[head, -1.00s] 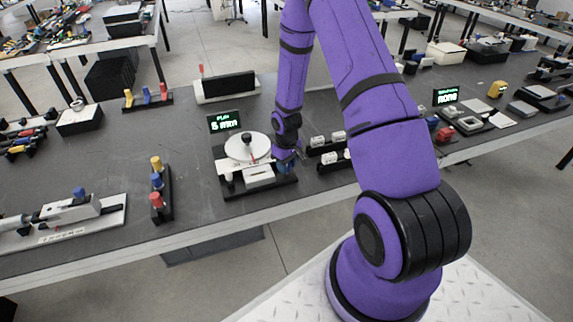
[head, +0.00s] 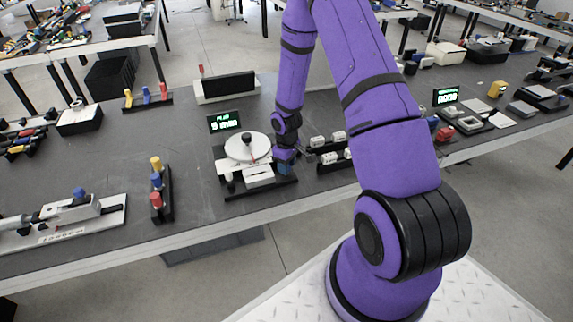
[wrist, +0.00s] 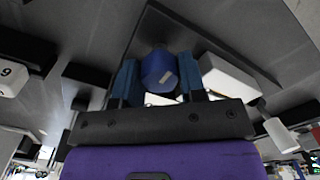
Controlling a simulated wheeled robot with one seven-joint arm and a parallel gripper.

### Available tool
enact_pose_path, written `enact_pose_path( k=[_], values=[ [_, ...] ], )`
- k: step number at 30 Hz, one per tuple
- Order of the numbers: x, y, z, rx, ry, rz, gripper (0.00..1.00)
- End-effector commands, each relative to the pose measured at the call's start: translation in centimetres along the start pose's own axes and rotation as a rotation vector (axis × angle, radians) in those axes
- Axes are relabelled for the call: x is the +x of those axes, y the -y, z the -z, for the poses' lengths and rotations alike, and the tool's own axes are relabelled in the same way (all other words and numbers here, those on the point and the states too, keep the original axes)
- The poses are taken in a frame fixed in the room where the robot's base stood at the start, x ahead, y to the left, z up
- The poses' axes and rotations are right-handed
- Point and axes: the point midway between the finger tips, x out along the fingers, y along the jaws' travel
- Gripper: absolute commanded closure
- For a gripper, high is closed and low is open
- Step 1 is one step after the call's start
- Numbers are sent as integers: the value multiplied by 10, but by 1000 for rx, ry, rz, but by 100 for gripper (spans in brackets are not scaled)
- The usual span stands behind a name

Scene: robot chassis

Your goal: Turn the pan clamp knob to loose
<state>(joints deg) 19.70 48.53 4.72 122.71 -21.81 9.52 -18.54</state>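The pan clamp knob, which I take to be the blue knob (wrist: 160,72), sits between my gripper's two blue fingers (wrist: 158,80) in the wrist view. The fingers lie close along both sides of it; I cannot tell whether they press on it. In the head view my gripper (head: 285,160) is at the right side of the dark-based fixture (head: 232,192), with a bit of blue below it. The fixture carries a round white pan (head: 246,149) with a dark knob on top and white blocks in front. The knob's loose or tight mark is not readable.
A small display (head: 223,121) with green text stands behind the fixture. White numbered blocks (head: 330,158) on a dark rack stand close to the right. A stand with red and yellow pegs (head: 157,190) is to the left. Table between is clear.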

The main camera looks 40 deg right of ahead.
Motion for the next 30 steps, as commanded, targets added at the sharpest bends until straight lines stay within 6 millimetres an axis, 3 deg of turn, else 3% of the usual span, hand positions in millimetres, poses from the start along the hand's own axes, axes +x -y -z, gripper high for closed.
enact_pose_path(
  k=[1, 3, 14, 30],
  values=[
    [0, -1, 0, 0, -1, -1, 51],
    [0, 0, 0, 0, -1, -1, 37],
    [-4, 0, 0, 1, -1, -1, 37],
    [-87, -1, 0, 2, -3, -3, 37]
  ],
)
